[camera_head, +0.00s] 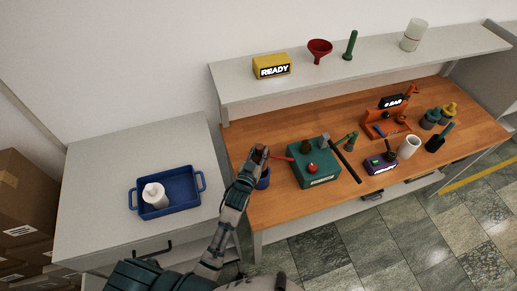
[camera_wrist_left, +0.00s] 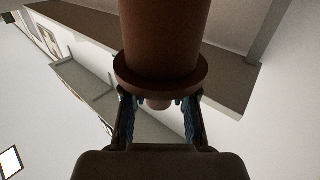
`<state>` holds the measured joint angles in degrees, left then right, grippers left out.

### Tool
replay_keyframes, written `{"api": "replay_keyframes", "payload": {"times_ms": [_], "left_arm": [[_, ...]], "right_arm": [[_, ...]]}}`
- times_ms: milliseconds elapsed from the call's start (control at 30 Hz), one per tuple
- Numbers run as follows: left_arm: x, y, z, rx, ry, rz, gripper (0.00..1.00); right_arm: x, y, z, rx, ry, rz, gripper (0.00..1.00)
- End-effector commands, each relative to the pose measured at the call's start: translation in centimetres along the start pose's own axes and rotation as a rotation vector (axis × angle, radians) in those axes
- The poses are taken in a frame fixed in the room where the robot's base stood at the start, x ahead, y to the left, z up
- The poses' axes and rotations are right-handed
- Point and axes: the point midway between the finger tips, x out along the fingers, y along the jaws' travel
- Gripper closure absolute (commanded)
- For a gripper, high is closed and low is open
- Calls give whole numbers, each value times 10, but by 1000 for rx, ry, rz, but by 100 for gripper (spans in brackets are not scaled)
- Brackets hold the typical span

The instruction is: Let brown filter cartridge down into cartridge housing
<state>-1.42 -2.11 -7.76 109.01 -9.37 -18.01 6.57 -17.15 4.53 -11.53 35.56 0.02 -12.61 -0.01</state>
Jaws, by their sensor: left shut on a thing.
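The brown filter cartridge (camera_wrist_left: 165,40) fills the top middle of the left wrist view, with a wide flange and a narrower stub beyond it. My left gripper (camera_wrist_left: 160,112) is shut on it at the flange end. In the head view the cartridge (camera_head: 259,154) shows small at the tip of my left gripper (camera_head: 256,160), over the left end of the wooden bench. A dark blue round vessel (camera_head: 264,181), which looks like the cartridge housing, stands just below and right of the gripper, partly hidden by it. I cannot tell whether cartridge and vessel touch. My right gripper is not in view.
A green press (camera_head: 314,172) with a red knob and a black lever stands close right of the gripper. An orange press (camera_head: 386,124), purple box (camera_head: 380,165) and white cup (camera_head: 408,147) are farther right. A blue tray (camera_head: 178,207) with a white bottle sits on the left cabinet.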

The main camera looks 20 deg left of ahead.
Motion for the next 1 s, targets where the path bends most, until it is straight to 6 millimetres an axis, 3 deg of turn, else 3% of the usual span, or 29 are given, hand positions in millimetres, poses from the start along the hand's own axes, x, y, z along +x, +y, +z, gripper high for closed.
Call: {"api": "replay_keyframes", "payload": {"times_ms": [100,300,1000], "left_arm": [[1,0,15,-1,0,0,100],[1,-2,26,-1,0,-1,100],[1,2,25,-2,0,0,100]], "right_arm": [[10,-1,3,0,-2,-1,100],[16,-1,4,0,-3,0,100],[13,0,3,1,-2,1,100]]}}
